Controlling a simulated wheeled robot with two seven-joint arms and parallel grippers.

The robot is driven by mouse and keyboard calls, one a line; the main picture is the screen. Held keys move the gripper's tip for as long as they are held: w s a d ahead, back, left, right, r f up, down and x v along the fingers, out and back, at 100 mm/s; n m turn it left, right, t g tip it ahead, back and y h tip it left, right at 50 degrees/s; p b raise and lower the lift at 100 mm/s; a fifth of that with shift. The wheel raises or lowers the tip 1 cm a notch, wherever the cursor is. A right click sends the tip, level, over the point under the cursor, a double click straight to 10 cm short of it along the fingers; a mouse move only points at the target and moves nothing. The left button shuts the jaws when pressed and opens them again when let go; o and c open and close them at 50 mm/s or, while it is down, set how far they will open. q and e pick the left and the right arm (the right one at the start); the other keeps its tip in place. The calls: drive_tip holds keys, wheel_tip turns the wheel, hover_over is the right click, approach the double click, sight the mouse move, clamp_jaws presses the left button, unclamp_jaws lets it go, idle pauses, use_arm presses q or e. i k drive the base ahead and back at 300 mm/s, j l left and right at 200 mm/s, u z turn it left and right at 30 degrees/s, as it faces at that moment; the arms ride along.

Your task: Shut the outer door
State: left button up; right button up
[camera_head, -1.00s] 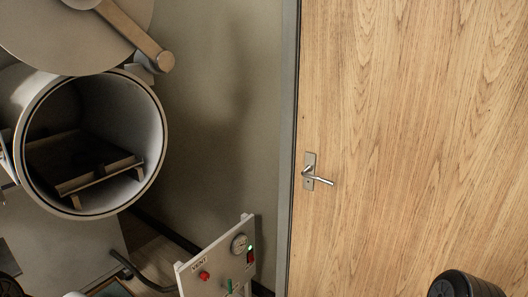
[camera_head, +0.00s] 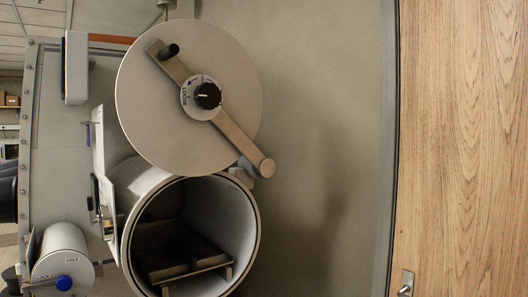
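The outer door (camera_head: 150,110) is a large round grey disc, swung up above the open mouth of the metal cylinder chamber (camera_head: 251,238). A bar (camera_head: 236,138) crosses its face, with a dark peg at the upper left end and a rounded end at the lower right. Inside the cylinder a dark tray (camera_head: 190,262) is visible. Neither of my grippers shows in the head view.
A smaller cylinder (camera_head: 62,250) with a blue knob is at the lower left. A wooden door (camera_head: 460,150) with a metal handle fills the right side. Bare wall (camera_head: 320,120) lies between it and the round disc. A panelled box wall (camera_head: 50,130) stands left.

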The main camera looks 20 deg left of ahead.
sight(165, 57)
drive_tip(key=i+u, duration=0.1)
drive_tip(key=u, duration=0.3)
drive_tip(key=l+u, duration=0.1)
drive_tip(key=u, duration=0.3)
drive_tip(key=i+l+u, duration=0.1)
drive_tip(key=u, duration=0.3)
drive_tip(key=i+l+u, duration=0.15)
drive_tip(key=l, duration=0.25)
drive_tip(key=i+l+u, duration=0.15)
drive_tip(key=l, duration=0.3)
drive_tip(key=i+l+u, duration=0.2)
drive_tip(key=l, duration=0.25)
drive_tip(key=l+u, duration=0.15)
drive_tip(key=l, duration=0.3)
